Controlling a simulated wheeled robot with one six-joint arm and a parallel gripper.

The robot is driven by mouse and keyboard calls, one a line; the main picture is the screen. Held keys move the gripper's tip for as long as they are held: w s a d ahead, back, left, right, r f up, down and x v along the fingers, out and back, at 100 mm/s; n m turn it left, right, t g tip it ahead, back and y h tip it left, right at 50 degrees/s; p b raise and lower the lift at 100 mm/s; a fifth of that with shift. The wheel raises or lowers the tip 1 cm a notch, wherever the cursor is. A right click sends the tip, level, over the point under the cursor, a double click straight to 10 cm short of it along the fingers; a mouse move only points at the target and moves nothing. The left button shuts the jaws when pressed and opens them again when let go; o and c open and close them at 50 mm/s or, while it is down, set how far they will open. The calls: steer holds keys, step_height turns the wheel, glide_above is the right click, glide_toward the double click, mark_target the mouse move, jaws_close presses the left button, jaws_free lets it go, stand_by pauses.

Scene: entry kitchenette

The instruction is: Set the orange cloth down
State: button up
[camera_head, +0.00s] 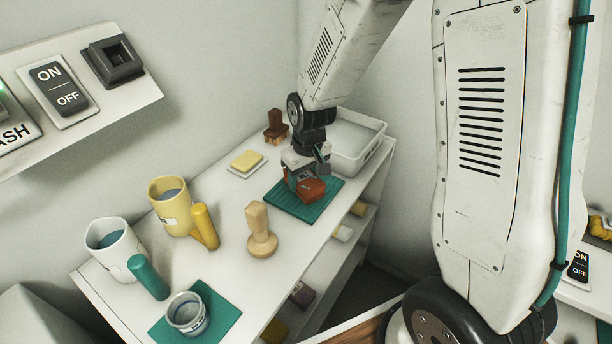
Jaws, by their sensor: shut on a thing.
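The orange cloth (312,190) is a small folded orange-red bundle. It is at the ribbed green mat (287,204) on the white counter. My gripper (304,183) points down over the mat and is shut on the cloth. The cloth is low over the mat's middle; I cannot tell whether its underside touches the mat. The gripper hides part of the cloth's far side.
A white basin (376,153) stands behind the mat, a brown brush (276,128) and a yellow sponge (247,160) to its left. A wooden stamp-like tool (261,230), yellow mug (172,196) and white mug (112,243) stand nearer. The counter's right edge is close to the mat.

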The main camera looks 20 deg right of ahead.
mark_target(309, 180)
steer(key=shift+f, duration=0.15)
steer(key=o, duration=1)
steer(key=shift+d, duration=0.15)
step_height(309, 180, up, 12)
steer(key=s+r, duration=0.1)
steer(key=s, duration=0.1)
steer(key=s+d+r+m, duration=0.1)
steer(key=s+r, duration=0.4)
steer(key=s, duration=0.7)
steer(key=s+d+r+m, duration=0.1)
steer(key=s+r, duration=0.3)
steer(key=s, duration=0.8)
steer(key=shift+d+r+m, duration=0.3)
steer(key=shift+d+r, duration=0.05)
steer(key=shift+d, duration=0.35)
